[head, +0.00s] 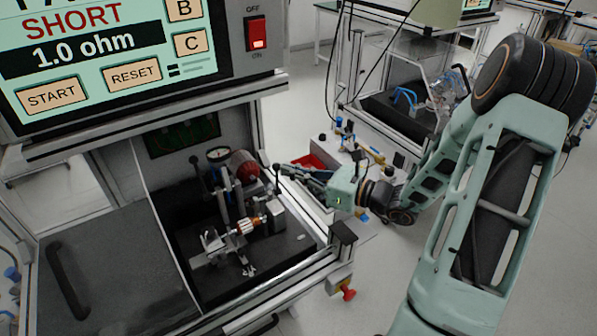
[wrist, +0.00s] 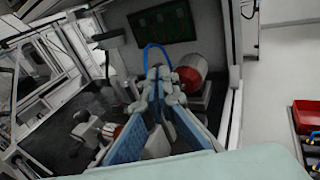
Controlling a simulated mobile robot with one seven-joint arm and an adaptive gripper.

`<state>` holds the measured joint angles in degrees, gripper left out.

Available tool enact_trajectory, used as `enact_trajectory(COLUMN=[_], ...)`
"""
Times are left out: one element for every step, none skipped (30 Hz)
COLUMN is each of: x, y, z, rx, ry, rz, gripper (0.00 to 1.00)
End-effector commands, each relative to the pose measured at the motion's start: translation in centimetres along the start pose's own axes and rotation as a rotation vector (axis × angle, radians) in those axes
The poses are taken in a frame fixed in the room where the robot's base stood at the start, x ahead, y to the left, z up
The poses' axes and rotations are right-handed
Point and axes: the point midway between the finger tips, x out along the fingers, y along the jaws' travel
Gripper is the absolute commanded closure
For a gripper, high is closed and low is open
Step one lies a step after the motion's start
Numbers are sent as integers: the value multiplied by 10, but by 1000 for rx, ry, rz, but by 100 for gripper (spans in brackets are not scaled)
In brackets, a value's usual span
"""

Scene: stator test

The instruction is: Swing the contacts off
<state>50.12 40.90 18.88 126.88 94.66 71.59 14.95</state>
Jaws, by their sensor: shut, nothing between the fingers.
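The test fixture stands on the dark bed of the bench. A copper-and-white wound part (head: 245,227) lies across it, between a metal clamp (head: 212,243) at left and a grey block (head: 273,215) at right. I cannot tell clearly which small parts touching it are the contacts. A black-knobbed lever (head: 277,172) stands above the grey block, and another (head: 195,162) stands at the left. My gripper (head: 286,168) is shut and empty, with its tips close to the right lever's knob; touching or apart is unclear. In the wrist view its fingertips (wrist: 160,75) point into the bay.
A red cylinder (head: 244,167) and a round gauge (head: 218,155) stand behind the part. The tester panel (head: 110,55) reads "SHORT 1.0 ohm" above the bay. The bench frame's right edge (head: 310,205) lies beneath my wrist. A red bin (wrist: 308,118) is outside at right.

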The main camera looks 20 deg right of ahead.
Motion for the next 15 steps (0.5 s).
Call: enact_trajectory(x=[0, 0, 0, 0, 0, 0, 0, 0, 0, 0, 1, 2, 2, 3, 3], y=[0, 0, 0, 0, 0, 0, 0, 0, 0, 0, 0, -1, -1, -1, -2], z=[0, 0, 0, 0, 0, 0, 0, 1, 1, 2, 3, 4, 5, 6, 6], rx=[0, 0, 0, 0, 0, -1, 0, 0, 1, 2, 4, 7, 11, 15, 19], ry=[0, 0, 0, 0, 0, 0, 0, 1, 4, 7, 11, 18, 25, 33, 41], rz=[0, 0, 0, 0, 0, 0, 0, 0, 1, 1, 1, 2, 2, 1, 1], gripper=[100, 100, 100, 100, 100, 100, 100, 100, 100, 100, 100, 100, 100, 100, 100])
